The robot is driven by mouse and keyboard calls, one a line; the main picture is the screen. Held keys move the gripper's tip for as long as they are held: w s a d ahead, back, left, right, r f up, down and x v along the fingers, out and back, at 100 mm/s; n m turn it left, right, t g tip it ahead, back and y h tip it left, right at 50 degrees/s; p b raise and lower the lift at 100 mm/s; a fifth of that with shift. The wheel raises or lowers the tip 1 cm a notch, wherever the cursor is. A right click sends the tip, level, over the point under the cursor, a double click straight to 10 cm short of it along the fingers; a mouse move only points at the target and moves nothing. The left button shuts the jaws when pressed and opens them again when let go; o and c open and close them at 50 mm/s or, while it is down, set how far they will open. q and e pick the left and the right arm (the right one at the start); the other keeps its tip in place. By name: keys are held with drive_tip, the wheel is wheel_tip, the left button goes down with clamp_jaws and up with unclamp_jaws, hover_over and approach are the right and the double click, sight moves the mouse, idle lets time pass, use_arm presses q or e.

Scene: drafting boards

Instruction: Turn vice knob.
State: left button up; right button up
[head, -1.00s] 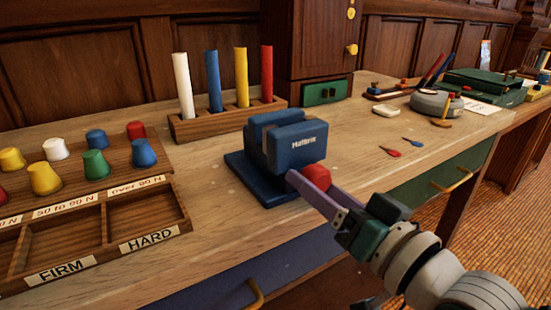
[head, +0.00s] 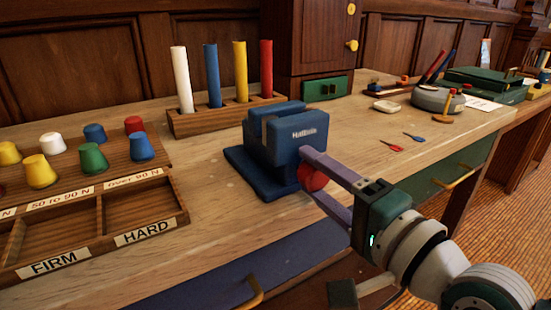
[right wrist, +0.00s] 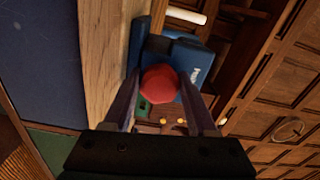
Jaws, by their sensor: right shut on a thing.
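The blue vice (head: 272,145) stands on the wooden bench in the middle of the head view, with pale lettering on its jaw. Its red knob (head: 314,179) faces the front right. My right gripper (head: 310,172) is shut on the knob, with one purple finger above it and the other below. In the right wrist view the faceted red knob (right wrist: 160,84) sits between the two fingers, and the blue vice (right wrist: 196,62) is behind it. The fingers partly hide the knob in the head view. My left gripper is not in view.
A wooden rack (head: 228,116) with white, blue, yellow and red rods stands behind the vice. A tray (head: 95,196) with coloured pegs and labelled compartments is at the left. Red and blue darts (head: 391,145) lie right of the vice. A drawer handle (head: 250,294) juts from the bench front.

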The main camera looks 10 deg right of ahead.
drive_tip(key=m+b, duration=0.2)
drive_tip(key=m, duration=0.4)
drive_tip(key=m+b, duration=0.1)
drive_tip(key=m, duration=0.4)
drive_tip(key=shift+d+r+m, duration=0.1)
drive_tip(key=shift+r+m, duration=0.05)
drive_tip(key=shift+m, duration=0.25)
idle(0.3)
drive_tip(key=o, duration=1.4)
drive_tip(key=shift+c, duration=0.2)
drive_tip(key=b+v, duration=0.1)
drive_tip(key=v, duration=0.9)
